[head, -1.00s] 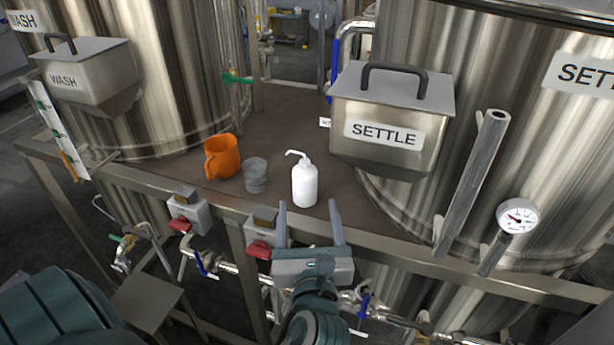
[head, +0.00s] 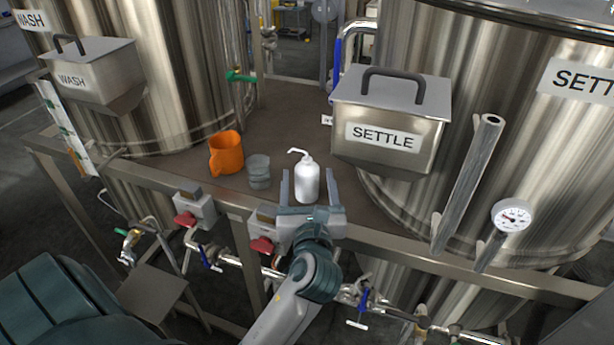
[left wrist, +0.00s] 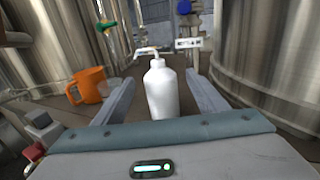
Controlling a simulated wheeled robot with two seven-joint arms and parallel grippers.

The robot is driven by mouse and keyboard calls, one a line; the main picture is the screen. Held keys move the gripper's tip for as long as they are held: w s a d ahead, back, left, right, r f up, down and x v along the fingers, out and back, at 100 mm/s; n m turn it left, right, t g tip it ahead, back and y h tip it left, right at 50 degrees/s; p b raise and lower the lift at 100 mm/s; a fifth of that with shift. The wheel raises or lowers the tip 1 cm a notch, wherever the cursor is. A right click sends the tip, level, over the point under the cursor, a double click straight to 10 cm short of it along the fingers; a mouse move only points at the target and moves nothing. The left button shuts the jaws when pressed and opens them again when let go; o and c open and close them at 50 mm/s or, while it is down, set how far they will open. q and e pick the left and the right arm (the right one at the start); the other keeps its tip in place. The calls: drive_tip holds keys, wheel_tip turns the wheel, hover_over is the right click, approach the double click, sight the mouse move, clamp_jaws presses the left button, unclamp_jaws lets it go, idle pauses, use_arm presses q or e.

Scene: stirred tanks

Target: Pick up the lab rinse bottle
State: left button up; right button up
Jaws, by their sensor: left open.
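The lab rinse bottle (head: 307,180) is white with a bent spout and stands upright on the brown deck between the tanks. My left gripper (head: 308,175) is open, with one finger on each side of the bottle in the head view. In the left wrist view the bottle (left wrist: 161,90) stands between the two spread fingers (left wrist: 162,95), with a visible gap on each side. My right gripper is not in view.
A grey cup (head: 259,172) and an orange mug (head: 226,153) stand left of the bottle. The SETTLE box (head: 388,125) hangs on the right tank, close to the bottle's right. A metal rail (head: 385,236) runs along the deck's front edge. Deck behind the bottle is clear.

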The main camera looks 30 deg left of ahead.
sight(308, 177)
use_arm(q)
drive_tip(key=shift+x, duration=1.45)
drive_tip(key=shift+w+p, duration=0.1)
drive_tip(key=shift+p, duration=0.2)
drive_tip(key=shift+w+a, duration=0.2)
drive_tip(key=p+x, duration=0.1)
drive_tip(key=x, duration=0.2)
drive_tip(key=shift+w+a+f+p, duration=0.1)
drive_tip(key=shift+w+a+p, duration=0.15)
drive_tip(key=shift+w+p, duration=0.1)
drive_tip(key=shift+w+a+f, duration=0.1)
drive_tip(key=shift+w+a, duration=0.1)
drive_tip(key=shift+w, duration=0.05)
drive_tip(key=c, duration=1.3)
